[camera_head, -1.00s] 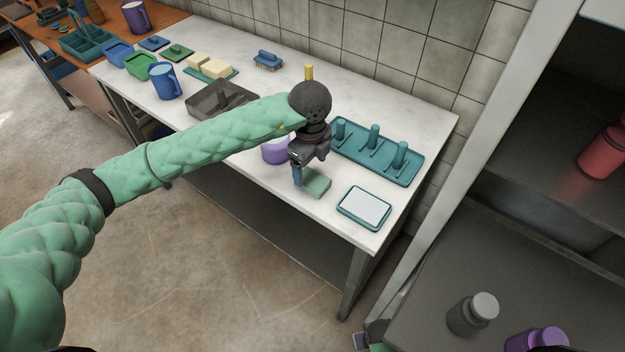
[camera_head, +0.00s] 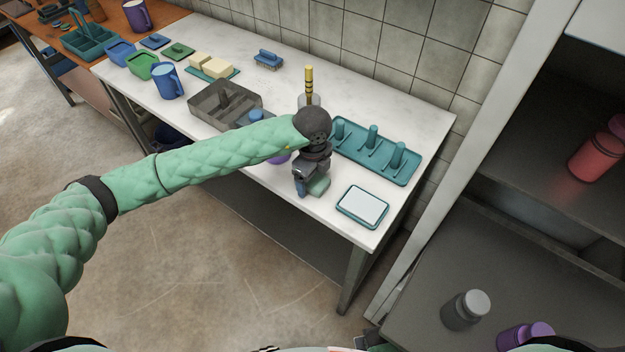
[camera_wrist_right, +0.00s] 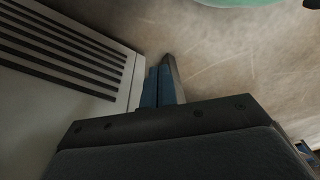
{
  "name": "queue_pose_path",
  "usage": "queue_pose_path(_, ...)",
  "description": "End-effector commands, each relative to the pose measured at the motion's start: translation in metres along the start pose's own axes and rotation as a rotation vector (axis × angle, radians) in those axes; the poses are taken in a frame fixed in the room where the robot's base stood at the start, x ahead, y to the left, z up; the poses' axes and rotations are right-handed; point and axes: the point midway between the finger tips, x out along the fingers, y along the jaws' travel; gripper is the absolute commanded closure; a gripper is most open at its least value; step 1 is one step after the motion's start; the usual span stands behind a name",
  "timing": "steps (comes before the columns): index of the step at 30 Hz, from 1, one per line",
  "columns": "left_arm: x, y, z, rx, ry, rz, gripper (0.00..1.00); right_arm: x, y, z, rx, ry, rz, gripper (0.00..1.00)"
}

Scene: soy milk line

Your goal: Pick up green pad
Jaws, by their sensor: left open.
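The green pad (camera_head: 319,186), a small pale green block, lies on the white table near its front edge, left of a white-topped teal tray. My left gripper (camera_head: 304,188) points down right at the pad and covers part of it. Its jaws are open. I cannot tell whether a finger touches the pad. In the right wrist view, my right gripper (camera_wrist_right: 162,84) has its blue fingers close together with nothing seen between them, away from the pad.
A teal rack with upright pegs (camera_head: 389,164) stands behind the pad, and the white-topped tray (camera_head: 362,206) lies to its right. A grey translucent bin (camera_head: 205,107) and a blue mug (camera_head: 168,82) stand further left. A dark shelf unit (camera_head: 480,235) with bottles is at the right.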

Motion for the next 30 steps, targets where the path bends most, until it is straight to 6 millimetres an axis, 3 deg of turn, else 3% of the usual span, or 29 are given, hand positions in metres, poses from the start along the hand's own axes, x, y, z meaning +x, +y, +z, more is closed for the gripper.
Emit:
queue_pose_path(1,0.0,0.0,0.0,0.0,0.0,0.0,0.24,0.0,0.0,0.0,0.0,0.0,0.0,1.0)
queue_pose_path(8,0.0,0.0,0.0,0.0,0.0,0.0,0.67,0.0,0.0,-0.001,0.0,0.0,0.0,1.0)
queue_pose_path(19,-0.007,0.0,0.0,0.0,0.0,-0.001,0.68,-0.003,0.0,-0.002,-0.001,0.007,0.001,1.0)
queue_pose_path(26,-0.043,-0.001,0.0,0.0,0.0,-0.004,0.68,0.024,0.008,0.013,-0.008,0.011,0.011,1.0)
queue_pose_path(30,-0.058,-0.012,-0.025,0.004,0.002,-0.003,0.68,0.033,0.01,0.019,-0.01,0.019,0.014,1.0)
